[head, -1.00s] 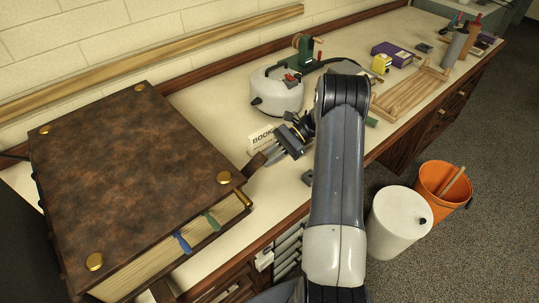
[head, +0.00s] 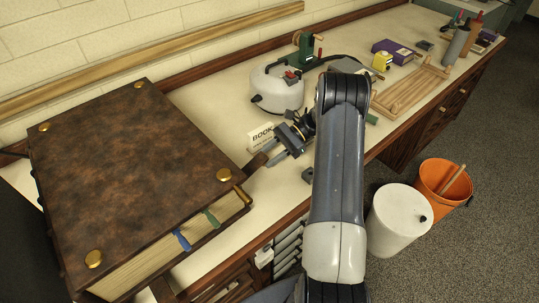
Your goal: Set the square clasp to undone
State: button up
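A large thick book with a mottled brown leather cover (head: 130,170) lies on the bench at the left. Round brass studs mark its cover corners. A small brass fitting (head: 243,194) sits at its right edge, and a dark brown strap (head: 257,164) sticks out from the book near it. Another strap (head: 162,291) hangs at the lower edge. I cannot tell which fitting is the square clasp. My gripper (head: 268,154) is just right of the upper strap, pointing left toward the book. Its two fingers are apart with nothing visible between them; contact with the strap cannot be made out.
A small lettered sign (head: 261,136) stands behind my gripper. A white round pot (head: 277,88) is farther back. A wooden frame (head: 413,90) lies to the right. A white bin (head: 398,220) and an orange bucket (head: 443,186) stand on the floor.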

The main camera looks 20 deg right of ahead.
jog(key=b+v, duration=0.1)
jog(key=v, duration=0.9)
jog(key=shift+d+b, duration=0.4)
jog(key=shift+a+r, duration=0.1)
